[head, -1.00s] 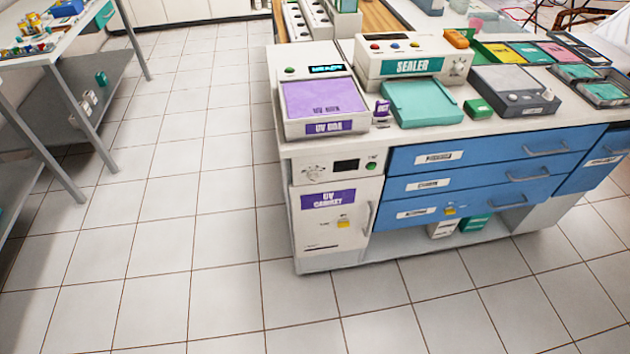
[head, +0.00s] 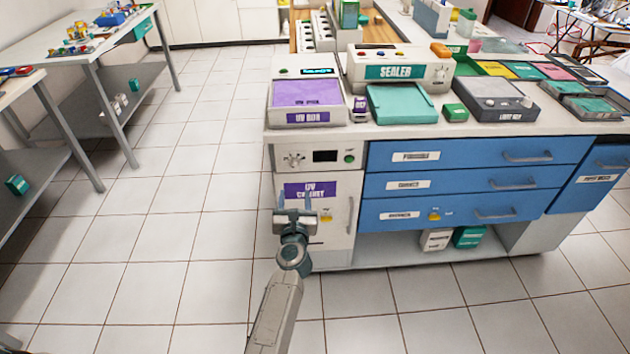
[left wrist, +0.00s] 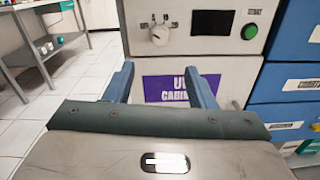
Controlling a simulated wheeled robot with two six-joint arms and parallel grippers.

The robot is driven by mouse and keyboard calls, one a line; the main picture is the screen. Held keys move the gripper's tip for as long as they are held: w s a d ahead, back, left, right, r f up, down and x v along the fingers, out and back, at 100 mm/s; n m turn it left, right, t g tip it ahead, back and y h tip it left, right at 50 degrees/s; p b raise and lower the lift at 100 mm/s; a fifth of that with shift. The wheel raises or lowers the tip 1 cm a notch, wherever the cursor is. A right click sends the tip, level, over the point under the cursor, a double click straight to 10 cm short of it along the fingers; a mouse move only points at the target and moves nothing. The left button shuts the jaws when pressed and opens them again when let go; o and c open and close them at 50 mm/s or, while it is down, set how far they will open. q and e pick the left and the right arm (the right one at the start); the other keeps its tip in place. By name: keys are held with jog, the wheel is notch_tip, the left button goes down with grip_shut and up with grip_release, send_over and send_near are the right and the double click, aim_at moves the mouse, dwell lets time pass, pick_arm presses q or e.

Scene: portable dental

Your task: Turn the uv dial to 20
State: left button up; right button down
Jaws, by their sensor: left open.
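The UV cabinet (head: 340,190) is a white unit with a purple label at the left end of the counter. Its dial (head: 293,160) is a small pale knob on the upper left of the front panel; it also shows in the left wrist view (left wrist: 159,34), with marks around it too small to read. A dark display and a green button (left wrist: 249,31) are right of the dial. My left gripper (head: 295,196) is open and empty in front of the purple label, below the dial. In the left wrist view its two fingers (left wrist: 160,80) point toward the cabinet, apart from the dial. My right gripper is not seen.
Above the cabinet, a purple-topped UV box (head: 307,93) and a sealer (head: 400,70) stand on the counter. Blue drawers (head: 465,180) with protruding handles are to the right. Tiled floor (head: 150,250) is clear on the left, up to grey-legged tables.

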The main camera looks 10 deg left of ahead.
aim_at(295, 167)
pick_arm(q)
jog(key=shift+n, duration=0.7)
jog(key=x, duration=0.3)
jog(key=b+x, duration=0.1)
jog(key=x, duration=0.2)
jog(key=b+x, duration=0.1)
jog(key=x, duration=0.3)
jog(key=shift+d+r, duration=0.1)
jog(key=shift+r, duration=0.3)
jog(key=shift+w+a+r+b, duration=0.1)
jog(key=shift+w+a+b, duration=0.1)
jog(key=shift+w+b, duration=0.25)
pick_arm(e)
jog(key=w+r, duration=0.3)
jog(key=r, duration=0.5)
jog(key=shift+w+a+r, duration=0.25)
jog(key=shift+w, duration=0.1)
pick_arm(q)
jog(key=shift+w, duration=0.1)
jog(key=c, duration=0.9)
